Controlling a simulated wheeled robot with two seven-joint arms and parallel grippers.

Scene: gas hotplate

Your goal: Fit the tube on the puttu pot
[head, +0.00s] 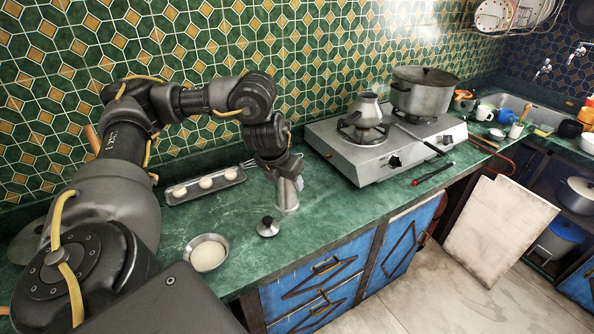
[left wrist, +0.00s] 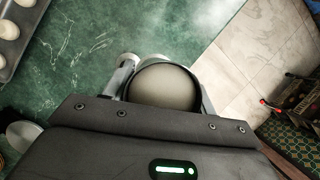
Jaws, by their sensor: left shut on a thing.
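The puttu pot (head: 368,112), a grey metal pot with a narrow neck, stands on the left burner of the hotplate. The tube (head: 287,197) is a shiny metal cylinder, upright at the counter, left of the hotplate and apart from the pot. My left gripper (head: 288,181) is shut on the tube from above. In the left wrist view the tube's round end (left wrist: 163,86) sits between the fingers. I cannot tell whether its lower end touches the counter. A small lid (head: 268,227) with a dark knob lies in front of the tube. My right gripper is not in view.
The hotplate (head: 372,165) also carries a large lidded pot (head: 422,92) on its right burner. A long dark handle crosses its front. A tray of white cakes (head: 206,183) and a bowl of white flour (head: 207,254) are left. A red-handled tool (head: 433,174) lies at the counter edge.

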